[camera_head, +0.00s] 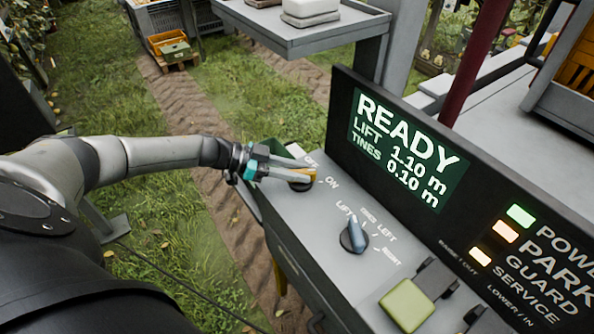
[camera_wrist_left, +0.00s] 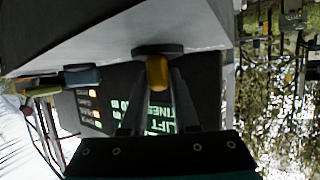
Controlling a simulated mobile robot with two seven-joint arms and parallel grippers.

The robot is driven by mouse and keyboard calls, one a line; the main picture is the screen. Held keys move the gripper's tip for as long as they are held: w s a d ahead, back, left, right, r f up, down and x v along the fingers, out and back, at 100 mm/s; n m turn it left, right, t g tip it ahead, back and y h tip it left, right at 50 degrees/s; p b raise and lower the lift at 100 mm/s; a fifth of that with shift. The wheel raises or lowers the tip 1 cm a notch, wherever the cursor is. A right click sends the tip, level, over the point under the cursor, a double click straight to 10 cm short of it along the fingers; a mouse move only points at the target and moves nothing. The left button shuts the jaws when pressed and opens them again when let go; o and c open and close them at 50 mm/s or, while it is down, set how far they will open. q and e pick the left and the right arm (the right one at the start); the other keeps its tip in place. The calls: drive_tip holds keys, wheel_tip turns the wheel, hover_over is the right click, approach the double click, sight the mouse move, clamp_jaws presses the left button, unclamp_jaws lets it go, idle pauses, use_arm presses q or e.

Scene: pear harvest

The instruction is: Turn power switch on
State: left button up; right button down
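The power switch is a yellow-orange knob (camera_head: 304,177) on a dark round base at the console's far left end, beside the OFF and ON labels. Its yellow grip points toward ON. My left gripper (camera_head: 293,172) reaches in from the left with its fingers at the knob, partly hiding it. In the left wrist view the yellow knob (camera_wrist_left: 157,73) sits between the two fingertips, which look closed about it. The display (camera_head: 407,150) is lit and reads READY, LIFT 1.10 m, TINES 0.10 m. The green POWER lamp (camera_head: 520,216) is lit. My right gripper is not in view.
PARK and SERVICE lamps glow amber. A grey shelf (camera_head: 290,38) overhangs behind. Grass lies to the left.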

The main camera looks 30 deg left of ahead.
use_arm(q)
drive_tip(key=o, duration=0.4)
drive_tip(key=shift+c, duration=0.2)
drive_tip(key=b+v, duration=0.1)
drive_tip(key=v, duration=1.4)
drive_tip(key=shift+a+r, duration=0.1)
